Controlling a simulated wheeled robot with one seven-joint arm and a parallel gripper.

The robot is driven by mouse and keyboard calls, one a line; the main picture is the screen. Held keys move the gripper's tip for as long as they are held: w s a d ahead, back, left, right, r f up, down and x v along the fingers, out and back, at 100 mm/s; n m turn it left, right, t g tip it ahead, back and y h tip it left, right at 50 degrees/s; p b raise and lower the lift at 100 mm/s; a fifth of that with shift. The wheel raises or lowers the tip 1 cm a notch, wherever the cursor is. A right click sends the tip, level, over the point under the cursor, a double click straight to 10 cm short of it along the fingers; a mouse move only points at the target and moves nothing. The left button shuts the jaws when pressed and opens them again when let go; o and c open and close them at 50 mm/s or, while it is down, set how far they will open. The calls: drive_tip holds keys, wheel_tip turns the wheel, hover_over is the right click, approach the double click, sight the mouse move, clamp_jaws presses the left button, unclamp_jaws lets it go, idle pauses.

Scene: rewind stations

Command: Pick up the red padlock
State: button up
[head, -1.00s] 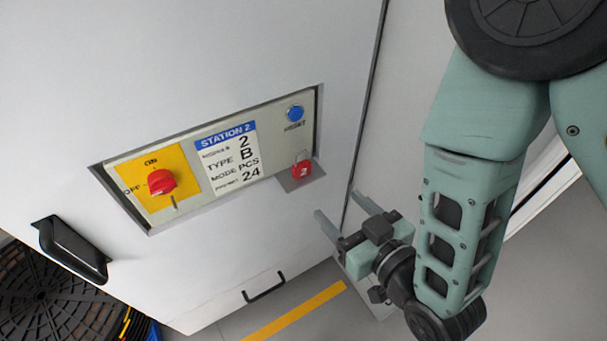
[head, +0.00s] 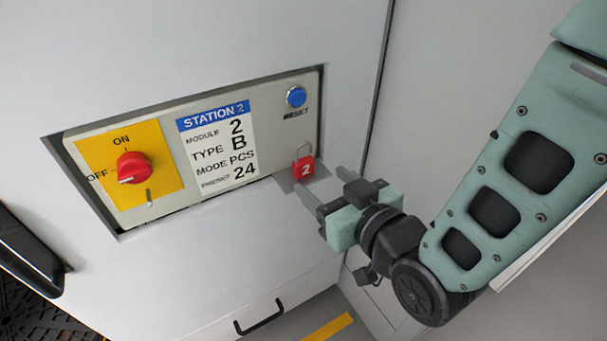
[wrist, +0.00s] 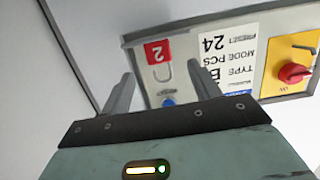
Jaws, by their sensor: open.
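The red padlock (head: 306,167), marked with a white 2 and with a grey shackle, stands upright on a small grey ledge (head: 287,184) at the lower right of the station panel. My gripper (head: 318,184) is open and empty, just below and to the right of the padlock in the head view. In the wrist view the padlock (wrist: 157,51) appears upside down, beyond the fingertips and between their lines. My gripper (wrist: 165,82) shows both fingers spread apart there. I see no contact between the fingers and the padlock.
The recessed panel carries a red rotary switch (head: 134,168) on a yellow plate, a Station 2 label (head: 217,146) and a blue reset button (head: 296,96). A black handle (head: 259,317) sits low on the cabinet. The panel's recess edges surround the padlock's area.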

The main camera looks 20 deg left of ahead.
sight(306, 165)
drive_tip(key=shift+r+x, duration=0.15)
drive_tip(key=shift+x, duration=1.85)
drive_tip(key=shift+r+x, duration=0.15)
drive_tip(key=shift+x, duration=1.85)
drive_tip(key=c, duration=1.1)
